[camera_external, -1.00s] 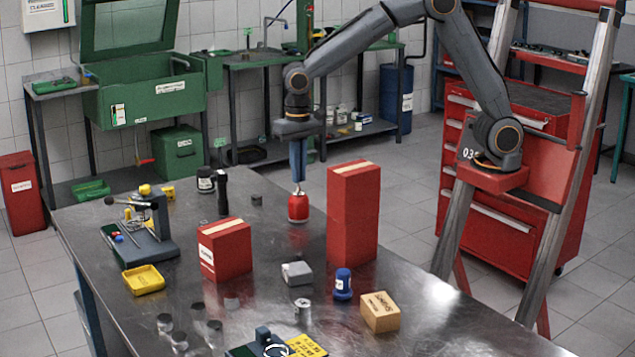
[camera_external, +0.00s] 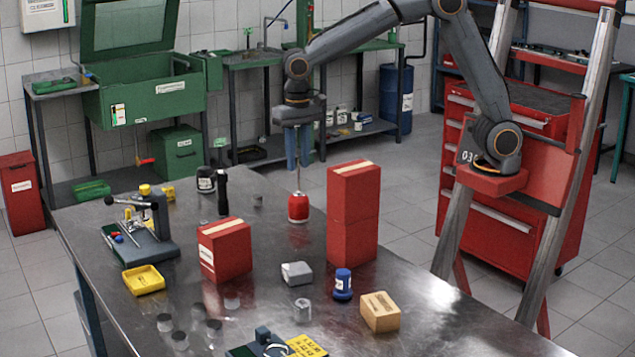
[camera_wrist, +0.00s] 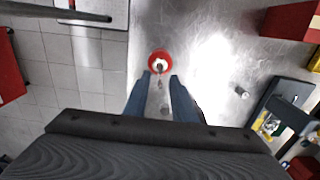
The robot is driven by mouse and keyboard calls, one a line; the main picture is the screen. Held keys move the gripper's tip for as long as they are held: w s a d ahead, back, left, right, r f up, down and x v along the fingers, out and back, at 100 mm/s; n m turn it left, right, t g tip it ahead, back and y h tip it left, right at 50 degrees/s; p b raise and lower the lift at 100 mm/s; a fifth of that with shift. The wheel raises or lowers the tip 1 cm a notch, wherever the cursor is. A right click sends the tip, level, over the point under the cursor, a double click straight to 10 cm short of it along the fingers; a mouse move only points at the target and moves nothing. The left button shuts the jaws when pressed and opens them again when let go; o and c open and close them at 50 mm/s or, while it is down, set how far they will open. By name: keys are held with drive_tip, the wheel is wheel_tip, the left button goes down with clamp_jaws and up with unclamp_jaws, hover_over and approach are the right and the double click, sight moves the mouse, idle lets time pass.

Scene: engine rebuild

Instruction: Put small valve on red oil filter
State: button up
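The red oil filter (camera_external: 298,208) stands upright on the metal table (camera_external: 265,285), left of the tall red boxes. The small valve (camera_external: 298,181) is upright on top of the filter, its thin stem pointing up toward my gripper (camera_external: 298,166). My gripper is directly above the filter, its blue fingers pointing down. In the wrist view the red filter (camera_wrist: 159,56) lies just beyond the fingertips (camera_wrist: 160,76). The fingers are spread with a gap on both sides of the stem, and the stem's upper end is hard to make out.
Stacked red boxes (camera_external: 353,222) stand close right of the filter. A lower red box (camera_external: 225,250) is to the left. A grey block (camera_external: 296,273), blue bottle (camera_external: 342,284) and wooden block (camera_external: 380,311) sit in front. A black bottle (camera_external: 222,192) stands behind left.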

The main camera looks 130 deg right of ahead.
wheel_tip(320, 180, up, 8)
drive_tip(key=shift+r+b, duration=0.2)
drive_tip(key=shift+b, duration=0.55)
drive_tip(key=shift+d+f, duration=0.15)
drive_tip(key=shift+f, duration=0.2)
wheel_tip(320, 180, down, 5)
drive_tip(key=n+t+h+b, duration=0.1)
drive_tip(key=n+t+b, duration=0.15)
drive_tip(key=n, duration=0.25)
drive_tip(key=s+a+f+n, duration=0.2)
drive_tip(key=a+f+n, duration=0.1)
drive_tip(key=a+f, duration=0.1)
drive_tip(key=s+a+f+n+p, duration=0.1)
drive_tip(key=s+a+f+n, duration=0.2)
drive_tip(key=a, duration=0.4)
drive_tip(key=s+a+f+n+g+p, duration=0.1)
drive_tip(key=s+a+f+n, duration=0.2)
drive_tip(key=a+f, duration=0.2)
drive_tip(key=shift+s+a+f+n+y, duration=0.1)
drive_tip(key=shift+a+f+n+y, duration=0.1)
drive_tip(key=shift+a+n+y, duration=0.15)
drive_tip(key=s+a+f+n, duration=0.3)
drive_tip(key=s+a+f, duration=0.2)
drive_tip(key=s+a, duration=0.4)
drive_tip(key=shift+a+g, duration=0.35)
drive_tip(key=shift+a, duration=0.5)
